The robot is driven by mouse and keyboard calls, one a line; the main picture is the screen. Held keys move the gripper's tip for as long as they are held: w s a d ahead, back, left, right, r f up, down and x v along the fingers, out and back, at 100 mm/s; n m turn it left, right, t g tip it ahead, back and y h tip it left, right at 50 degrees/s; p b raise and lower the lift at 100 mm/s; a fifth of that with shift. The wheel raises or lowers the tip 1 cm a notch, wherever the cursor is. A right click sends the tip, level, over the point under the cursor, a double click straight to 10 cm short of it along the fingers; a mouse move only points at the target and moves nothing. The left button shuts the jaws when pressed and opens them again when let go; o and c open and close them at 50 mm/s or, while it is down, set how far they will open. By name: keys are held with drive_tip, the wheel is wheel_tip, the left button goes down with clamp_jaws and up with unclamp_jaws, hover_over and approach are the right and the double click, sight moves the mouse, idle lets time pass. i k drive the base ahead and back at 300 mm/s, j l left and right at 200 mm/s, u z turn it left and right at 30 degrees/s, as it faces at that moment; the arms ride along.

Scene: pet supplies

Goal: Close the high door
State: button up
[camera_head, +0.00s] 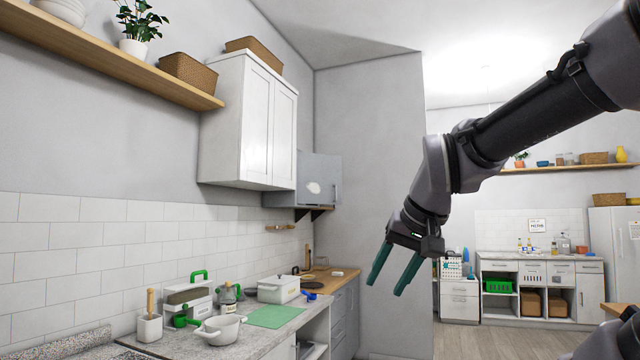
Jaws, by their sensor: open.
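A grey wall cabinet (279,199) hangs low beside the larger white wall cabinet, near the room corner. A grey door panel (320,180) at this cabinet stands out from its front and looks open; it has a pale oval patch and a handle at its right side. The inside of the cabinet is hidden from here. My gripper (388,287) is open and empty, its two green fingers pointing down and left. It hangs in the air to the right of the door in the picture and lower, apart from it.
The white wall cabinet (245,120) has both doors shut. Below, the counter (165,346) holds a white pot (220,329), a green mat (274,316) and a white lidded box (278,289). A wooden shelf (110,55) runs along the upper left. Open floor shows at right.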

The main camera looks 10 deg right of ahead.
sight(319, 182)
drive_tip(key=i+l+z, duration=0.15)
drive_tip(key=i, duration=0.2)
drive_tip(key=i+l+z, duration=0.2)
drive_tip(key=i+j+z, duration=0.1)
drive_tip(key=i+z, duration=0.2)
drive_tip(key=i, duration=1.9)
